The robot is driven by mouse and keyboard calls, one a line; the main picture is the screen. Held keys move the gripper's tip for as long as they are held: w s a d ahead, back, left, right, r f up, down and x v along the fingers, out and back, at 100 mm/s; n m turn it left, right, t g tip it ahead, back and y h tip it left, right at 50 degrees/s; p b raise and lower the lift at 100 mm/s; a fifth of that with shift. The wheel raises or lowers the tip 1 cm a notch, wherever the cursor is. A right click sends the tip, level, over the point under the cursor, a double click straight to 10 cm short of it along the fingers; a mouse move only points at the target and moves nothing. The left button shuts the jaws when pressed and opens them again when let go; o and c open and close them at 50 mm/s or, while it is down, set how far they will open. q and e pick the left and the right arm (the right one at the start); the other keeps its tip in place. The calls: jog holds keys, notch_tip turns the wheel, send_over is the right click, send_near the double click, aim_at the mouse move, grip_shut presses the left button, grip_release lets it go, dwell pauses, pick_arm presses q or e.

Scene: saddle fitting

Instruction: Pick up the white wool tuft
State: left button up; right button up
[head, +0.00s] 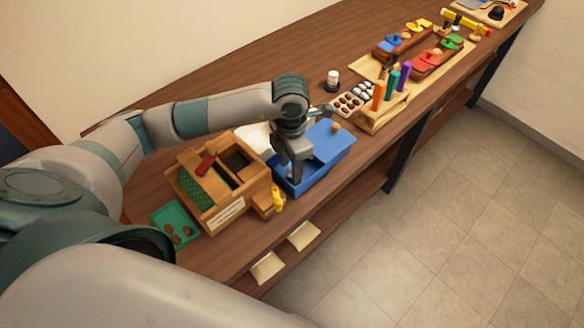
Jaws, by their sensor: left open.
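My left gripper (297,176) points down over the open front part of a blue bin (334,160). It is open, and its fingertips are at or just inside the bin's opening. I cannot clearly make out a white wool tuft; the gripper and the bin walls hide part of the bin's inside. My right gripper is not in the head view.
A wooden box (222,206) with compartments stands left of the bin, with a green tray (172,229) beside it. A tray of small brown and white pieces (342,107) and a wooden rack (378,120) of coloured handles stand to the right.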

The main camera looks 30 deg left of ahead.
pick_arm(q)
jog(key=shift+f, duration=0.45)
jog(key=c, duration=1.1)
jog(key=shift+r, duration=0.15)
jog(key=shift+c, duration=0.2)
